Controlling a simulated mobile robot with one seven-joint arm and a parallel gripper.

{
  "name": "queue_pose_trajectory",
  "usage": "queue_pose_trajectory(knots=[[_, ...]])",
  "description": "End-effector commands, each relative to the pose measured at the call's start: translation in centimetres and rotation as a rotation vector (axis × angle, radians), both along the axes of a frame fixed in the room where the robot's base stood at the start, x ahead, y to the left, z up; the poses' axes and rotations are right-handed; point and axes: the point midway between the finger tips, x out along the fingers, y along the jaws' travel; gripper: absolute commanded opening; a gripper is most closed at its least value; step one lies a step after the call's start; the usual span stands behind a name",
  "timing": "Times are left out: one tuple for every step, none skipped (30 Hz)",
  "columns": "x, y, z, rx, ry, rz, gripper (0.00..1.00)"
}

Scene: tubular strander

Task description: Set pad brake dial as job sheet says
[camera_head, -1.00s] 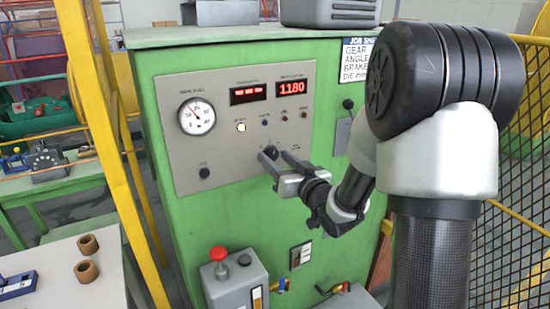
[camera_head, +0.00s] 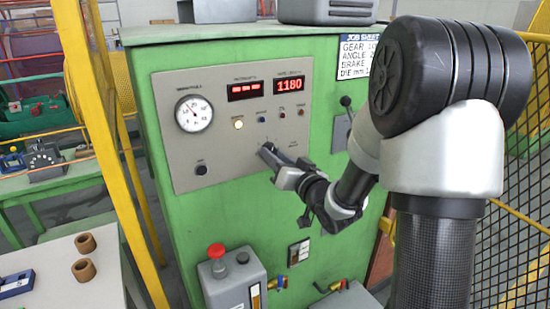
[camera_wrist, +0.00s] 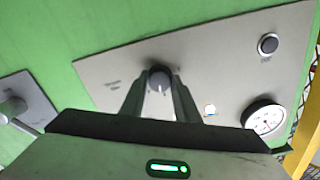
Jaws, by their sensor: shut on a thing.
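A small dark dial knob (camera_wrist: 160,79) sits low on the grey control panel (camera_head: 215,155) of the green machine. My gripper (camera_head: 268,150) is at the panel, with its fingers on either side of the knob and shut on it. The wrist view shows the knob's pale pointer line between my fingertips (camera_wrist: 158,90). The scale around the knob is too small to read and partly covered by the fingers. The job sheet (camera_head: 357,58) hangs at the upper right. Its lines start GEAR, ANGLE, BRAKE and DIE; my arm hides their right ends.
The panel also has a round gauge (camera_head: 194,114), a red display reading 1180 (camera_head: 289,86), a lit yellow lamp (camera_head: 238,124) and a black button (camera_head: 201,169). A grey box with a red button (camera_head: 216,251) stands below. Yellow posts and mesh fencing (camera_head: 508,215) flank the machine.

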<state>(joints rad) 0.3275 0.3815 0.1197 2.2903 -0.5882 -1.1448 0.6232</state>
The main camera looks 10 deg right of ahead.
Motion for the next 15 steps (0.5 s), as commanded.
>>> queue_pose_trajectory(knots=[[0.02,0.0,0.03,0.039,0.011,0.001,0.06],[0.02,0.0,0.05,0.066,0.02,0.0,0.06],[0.02,-0.03,0.07,0.1,0.031,-0.001,0.06],[0.01,-0.01,0.09,0.127,0.039,-0.001,0.06],[0.02,0.01,0.11,0.154,0.048,0.0,0.06],[0.02,0.03,0.14,0.188,0.059,0.0,0.06],[0.03,0.02,0.16,0.214,0.067,0.0,0.06],[0.02,0.01,0.17,0.238,0.075,0.0,0.06],[0.02,0.02,0.2,0.272,0.086,0.0,0.06],[0.02,0.03,0.21,0.296,0.094,0.0,0.06],[0.02,0.04,0.23,0.32,0.102,0.0,0.06],[0.02,0.04,0.24,0.35,0.111,0.0,0.06],[0.02,0.04,0.24,0.371,0.118,0.0,0.06],[0.03,0.04,0.25,0.393,0.125,0.0,0.06],[0.03,0.05,0.26,0.42,0.134,0.0,0.06]])
